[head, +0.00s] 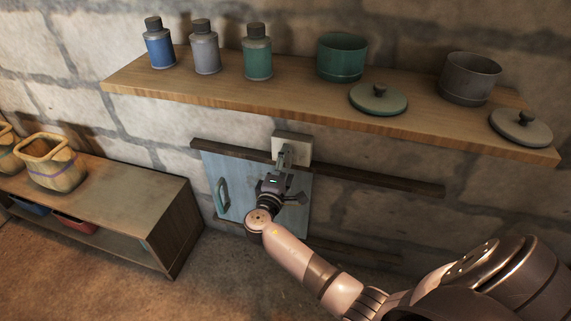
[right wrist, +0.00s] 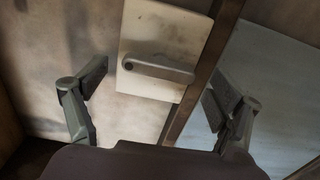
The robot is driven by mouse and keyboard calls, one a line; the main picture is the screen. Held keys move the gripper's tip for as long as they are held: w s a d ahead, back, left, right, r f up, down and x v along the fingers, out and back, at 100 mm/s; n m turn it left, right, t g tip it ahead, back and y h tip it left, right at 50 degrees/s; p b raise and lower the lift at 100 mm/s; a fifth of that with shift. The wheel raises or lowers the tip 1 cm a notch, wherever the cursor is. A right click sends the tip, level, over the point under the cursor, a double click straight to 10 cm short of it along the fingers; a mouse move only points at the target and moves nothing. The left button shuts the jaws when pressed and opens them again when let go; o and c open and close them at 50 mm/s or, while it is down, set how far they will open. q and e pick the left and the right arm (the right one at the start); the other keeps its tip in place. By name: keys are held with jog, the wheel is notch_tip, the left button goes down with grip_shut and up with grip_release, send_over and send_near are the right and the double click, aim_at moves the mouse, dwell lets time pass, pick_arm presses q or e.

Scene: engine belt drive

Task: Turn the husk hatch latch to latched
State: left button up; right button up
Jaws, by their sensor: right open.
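The blue husk hatch (head: 303,192) is a flat panel below the shelf, with a green handle (head: 222,195) at its left. It also shows at the right in the right wrist view (right wrist: 280,80). A pale latch plate (head: 297,142) sits at the panel's top edge. In the right wrist view the plate (right wrist: 160,25) carries a grey latch lever (right wrist: 158,69), its round pivot at the left and its bar pointing right towards the dark rail. My right gripper (head: 284,163) is open before the plate. Its fingers (right wrist: 156,87) stand either side of the lever, apart from it. My left gripper is not visible.
A wooden shelf (head: 200,90) with bottles, pots and lids overhangs the hatch. Dark rails (head: 390,184) run along the wall. A low cabinet (head: 150,205) with baskets (head: 52,165) stands at the left. The floor before the hatch is clear.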

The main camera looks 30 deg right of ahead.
jog(key=v, duration=1.2)
jog(key=shift+s, duration=0.1)
